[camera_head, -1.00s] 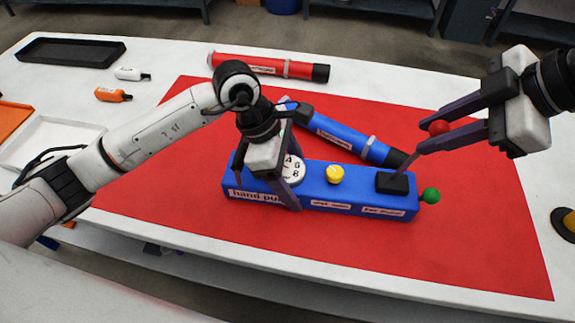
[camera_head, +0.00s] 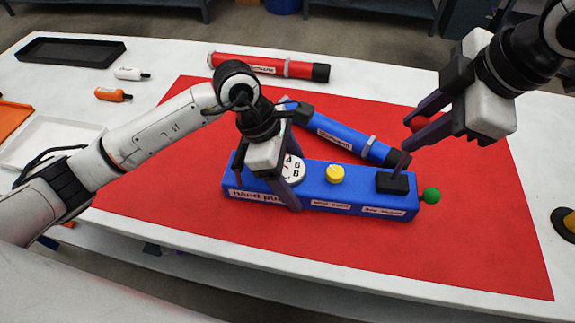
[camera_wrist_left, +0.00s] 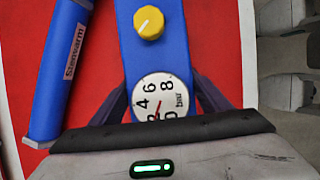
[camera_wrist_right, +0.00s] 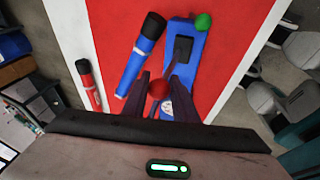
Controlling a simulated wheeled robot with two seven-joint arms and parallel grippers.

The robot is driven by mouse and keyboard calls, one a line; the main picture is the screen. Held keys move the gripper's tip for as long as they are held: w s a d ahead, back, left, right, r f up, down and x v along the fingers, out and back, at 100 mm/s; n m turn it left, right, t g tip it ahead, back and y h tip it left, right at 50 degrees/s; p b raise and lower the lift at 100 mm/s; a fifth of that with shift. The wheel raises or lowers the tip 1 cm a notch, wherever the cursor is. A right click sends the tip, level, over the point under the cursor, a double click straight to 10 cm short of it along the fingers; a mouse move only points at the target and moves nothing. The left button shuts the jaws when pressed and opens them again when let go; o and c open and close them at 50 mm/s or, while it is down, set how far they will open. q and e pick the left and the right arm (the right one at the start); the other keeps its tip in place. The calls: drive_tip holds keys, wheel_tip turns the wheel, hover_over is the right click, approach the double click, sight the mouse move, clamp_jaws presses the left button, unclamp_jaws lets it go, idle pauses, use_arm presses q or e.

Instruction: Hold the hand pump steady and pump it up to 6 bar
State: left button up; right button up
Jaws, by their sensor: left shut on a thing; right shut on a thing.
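The blue hand pump (camera_head: 330,197) lies on the red mat, with a yellow knob (camera_head: 335,174), a green ball (camera_head: 432,195) at its right end and a white gauge (camera_head: 293,168). My left gripper (camera_head: 284,178) is shut across the pump body beside the gauge. In the left wrist view the gauge (camera_wrist_left: 160,97) shows 4, 6, 8 and bar, with a red needle; its lower edge is hidden and I cannot read it exactly. My right gripper (camera_head: 409,131) is shut on the red ball (camera_head: 418,124) atop the pump lever (camera_head: 402,162), which stands nearly upright from a black block (camera_head: 392,183).
A blue tube (camera_head: 340,134) lies just behind the pump, and a red tube (camera_head: 268,66) lies at the back edge. White (camera_head: 131,74) and orange (camera_head: 112,94) bottles and a black tray (camera_head: 70,51) are on the left. The mat's front right is clear.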

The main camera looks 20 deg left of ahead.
drive_tip(key=shift+w+r, duration=0.1)
drive_tip(key=shift+r, duration=0.05)
drive_tip(key=shift+a+h, duration=0.8)
drive_tip(key=shift+a, duration=0.15)
drive_tip(key=shift+a+h, duration=0.3)
drive_tip(key=shift+d+f, duration=0.2)
drive_tip(key=shift+f, duration=0.2)
idle(0.6)
